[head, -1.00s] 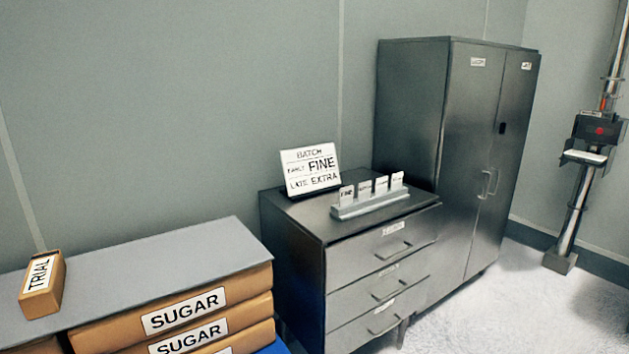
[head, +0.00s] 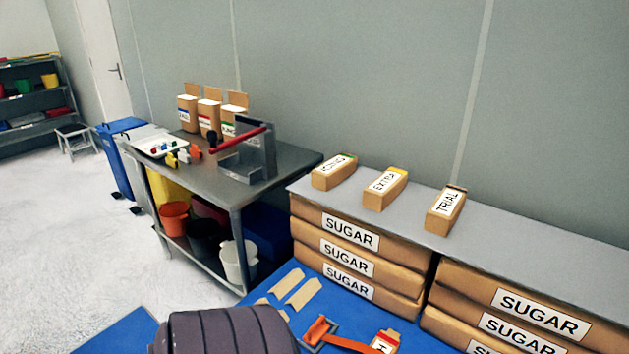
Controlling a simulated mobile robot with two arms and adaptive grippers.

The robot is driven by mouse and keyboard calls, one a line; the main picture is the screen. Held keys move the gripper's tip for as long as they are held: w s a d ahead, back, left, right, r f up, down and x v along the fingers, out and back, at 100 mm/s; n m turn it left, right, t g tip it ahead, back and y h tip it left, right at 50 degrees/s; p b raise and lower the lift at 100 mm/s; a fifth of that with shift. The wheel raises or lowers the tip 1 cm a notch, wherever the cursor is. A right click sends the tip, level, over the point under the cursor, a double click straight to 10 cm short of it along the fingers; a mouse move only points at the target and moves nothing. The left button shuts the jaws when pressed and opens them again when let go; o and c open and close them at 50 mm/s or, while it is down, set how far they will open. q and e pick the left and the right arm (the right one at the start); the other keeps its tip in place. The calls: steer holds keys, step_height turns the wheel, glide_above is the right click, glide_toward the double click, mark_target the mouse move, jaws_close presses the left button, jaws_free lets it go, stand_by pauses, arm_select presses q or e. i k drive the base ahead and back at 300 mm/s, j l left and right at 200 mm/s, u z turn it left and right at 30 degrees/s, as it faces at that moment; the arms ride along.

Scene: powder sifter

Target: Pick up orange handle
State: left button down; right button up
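An orange piece (head: 317,331) with a handle-like look sits on a grey frame at the bottom centre of the head view, on the blue surface (head: 288,272). An orange strip (head: 352,345) runs right from it towards a small packet (head: 385,342) with a red top. The lower part of this area is cut off by the picture edge. A small orange item (head: 195,153) also stands on the metal cart (head: 262,190); I cannot tell its exact shape. Neither of my grippers shows in the view.
A dark ribbed cylinder (head: 225,333) covers the bottom centre-left. Stacked sugar sacks (head: 355,262) under a grey shelf board (head: 410,228) stand behind the blue surface. The cart holds a white tray (head: 160,147) and several boxes. Floor at left (head: 75,230) is clear.

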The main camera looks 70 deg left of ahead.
mark_target(320, 328)
steer(key=u, duration=1.65)
